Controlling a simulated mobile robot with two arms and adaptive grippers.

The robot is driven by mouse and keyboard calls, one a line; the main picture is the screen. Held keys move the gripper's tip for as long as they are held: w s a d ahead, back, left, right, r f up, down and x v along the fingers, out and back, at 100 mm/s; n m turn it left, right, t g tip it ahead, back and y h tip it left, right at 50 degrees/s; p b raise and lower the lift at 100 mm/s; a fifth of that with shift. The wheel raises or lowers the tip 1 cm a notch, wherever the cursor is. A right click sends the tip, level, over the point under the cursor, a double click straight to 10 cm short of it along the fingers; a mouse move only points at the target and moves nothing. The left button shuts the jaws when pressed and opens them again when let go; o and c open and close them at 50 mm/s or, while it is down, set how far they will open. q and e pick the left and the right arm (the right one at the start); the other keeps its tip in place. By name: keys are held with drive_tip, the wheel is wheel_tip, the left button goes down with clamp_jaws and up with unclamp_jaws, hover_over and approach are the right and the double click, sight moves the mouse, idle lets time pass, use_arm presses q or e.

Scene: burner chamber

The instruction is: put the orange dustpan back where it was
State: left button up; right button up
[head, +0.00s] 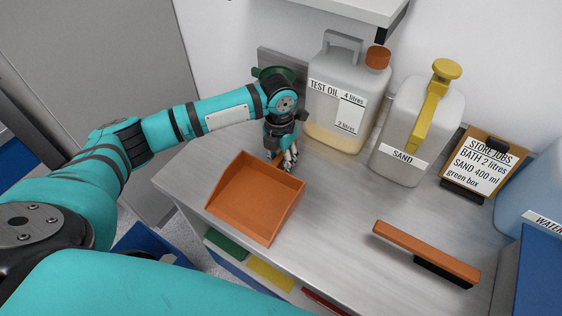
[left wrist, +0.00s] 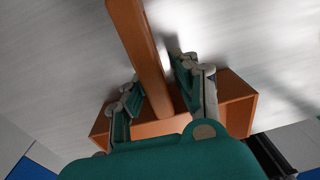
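The orange dustpan (head: 252,205) lies on the grey bench top near its left front edge, its open tray facing up. Its handle runs from the back corner toward my left gripper (head: 284,160), which is low over the bench behind the tray. In the left wrist view, the handle (left wrist: 143,45) passes between the two fingers of my left gripper (left wrist: 158,85), with the tray (left wrist: 235,100) below. The fingers are close on both sides of the handle, but I cannot tell whether they press on it. My right gripper is not in view.
An oil container (head: 345,95), a sand container (head: 418,125) and a clipboard (head: 478,160) stand along the back. A brush (head: 425,252) lies at the front right. A blue box (head: 540,270) bounds the right. The middle of the bench is clear.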

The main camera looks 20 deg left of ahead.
use_arm(q)
drive_tip(key=r, duration=0.3)
drive_tip(key=r+b, duration=0.1)
drive_tip(key=r, duration=0.3)
drive_tip(key=r+b, duration=0.1)
drive_tip(key=r, duration=0.3)
drive_tip(key=shift+w+a+r, duration=0.15)
drive_tip(key=shift+w+a, duration=0.1)
